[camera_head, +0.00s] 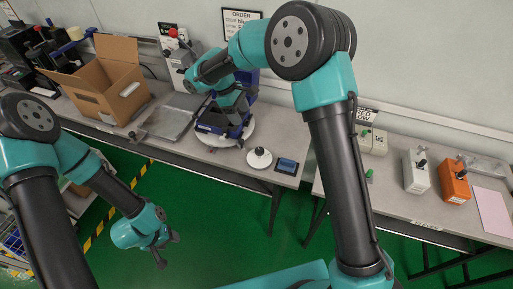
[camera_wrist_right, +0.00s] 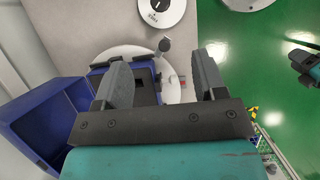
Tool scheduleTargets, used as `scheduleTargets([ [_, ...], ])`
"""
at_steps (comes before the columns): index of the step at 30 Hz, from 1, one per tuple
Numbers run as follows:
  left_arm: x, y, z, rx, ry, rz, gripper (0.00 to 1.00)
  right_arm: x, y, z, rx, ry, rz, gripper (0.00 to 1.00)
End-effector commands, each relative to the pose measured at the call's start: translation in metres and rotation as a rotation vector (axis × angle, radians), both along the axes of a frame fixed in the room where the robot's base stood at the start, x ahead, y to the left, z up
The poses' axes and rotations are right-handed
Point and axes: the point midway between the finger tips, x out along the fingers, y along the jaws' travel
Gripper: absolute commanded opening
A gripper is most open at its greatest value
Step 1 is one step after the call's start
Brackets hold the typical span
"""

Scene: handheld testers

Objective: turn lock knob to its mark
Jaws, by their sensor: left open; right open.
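A white disc with a black centre (camera_head: 259,158) lies near the table's front edge; a similar labelled disc (camera_wrist_right: 162,10) shows at the top of the right wrist view. My left gripper (camera_head: 163,249) is open and empty over the green floor.
A small blue-screened box (camera_head: 287,165) lies beside the small disc. An open cardboard box (camera_head: 106,86) and a grey tray (camera_head: 168,120) are to the left. White (camera_head: 416,172) and orange (camera_head: 454,181) boxes stand on the right table. A gap separates the tables.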

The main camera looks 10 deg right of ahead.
Motion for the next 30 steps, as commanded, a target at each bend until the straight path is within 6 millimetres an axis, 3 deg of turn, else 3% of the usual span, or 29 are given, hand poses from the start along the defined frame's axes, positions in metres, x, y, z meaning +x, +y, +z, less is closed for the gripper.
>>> scheduleTargets([
  [11,0.0,0.0,0.0,0.0,0.0,0.0,0.51,-0.003,-0.005,-0.014,0.001,0.001,-0.004,0.64],
  [30,0.0,0.0,0.0,0.0,0.0,0.0,0.51,-0.026,-0.038,-0.111,0.001,0.004,-0.004,0.64],
])
